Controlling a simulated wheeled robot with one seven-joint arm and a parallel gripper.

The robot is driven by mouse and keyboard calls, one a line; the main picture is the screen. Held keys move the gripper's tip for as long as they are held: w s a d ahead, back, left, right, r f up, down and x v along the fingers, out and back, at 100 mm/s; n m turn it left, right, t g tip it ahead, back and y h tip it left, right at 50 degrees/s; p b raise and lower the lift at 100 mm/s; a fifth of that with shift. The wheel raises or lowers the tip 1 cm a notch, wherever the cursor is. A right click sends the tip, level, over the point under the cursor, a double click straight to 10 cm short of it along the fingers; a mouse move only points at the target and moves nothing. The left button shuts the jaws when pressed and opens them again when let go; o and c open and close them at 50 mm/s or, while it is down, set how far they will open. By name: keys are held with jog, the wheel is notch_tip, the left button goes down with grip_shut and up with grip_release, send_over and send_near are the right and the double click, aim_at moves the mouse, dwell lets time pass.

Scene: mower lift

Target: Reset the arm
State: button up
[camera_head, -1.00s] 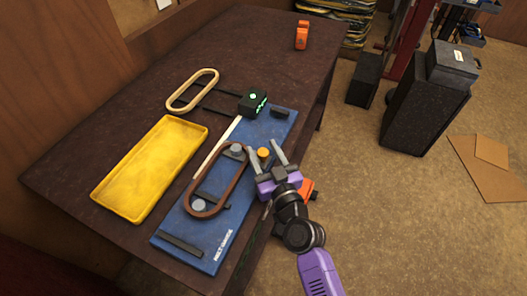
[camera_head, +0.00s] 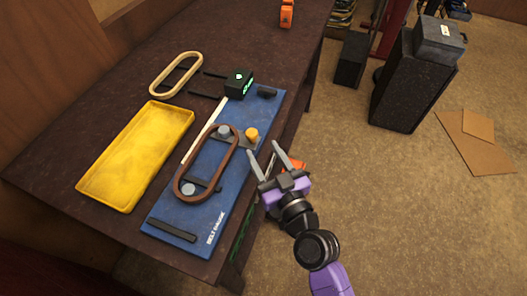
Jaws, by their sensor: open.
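My gripper (camera_head: 262,159) is open and empty. Its two grey fingers point up and left, near the right edge of the blue belt gauge board (camera_head: 240,165). A brown belt (camera_head: 178,180) lies on the board as a long loop, around two grey round posts (camera_head: 188,189). An orange-yellow knob (camera_head: 252,134) sits on the board just beyond my fingertips, apart from them. A small black box with green lights (camera_head: 239,84) stands at the board's far end.
The dark table (camera_head: 90,90) also holds a yellow tray (camera_head: 137,155), a cream belt loop (camera_head: 176,74) and a far orange item (camera_head: 287,14). An orange object (camera_head: 293,166) is partly hidden behind my gripper. A black cabinet (camera_head: 408,95) and flat cardboard (camera_head: 474,140) are on the floor at right.

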dwell(0.3)
jog(key=s+d+r+m+t+h, duration=0.25)
jog(key=s+d+m+h, duration=0.2)
jog(key=s+d, duration=0.7)
jog(key=s+d+g+h, duration=0.1)
jog(key=s+d, duration=0.3)
jog(key=s, duration=0.8)
jog(key=s+d+r+g+h, duration=0.1)
jog(key=s+d+g+h, duration=0.1)
jog(key=s, duration=1)
jog(key=shift+s+d+r+g, duration=0.25)
jog(key=shift+d+g, duration=0.3)
jog(key=shift+d, duration=0.6)
jog(key=shift+m, duration=0.25)
jog(key=shift+c, duration=0.2)
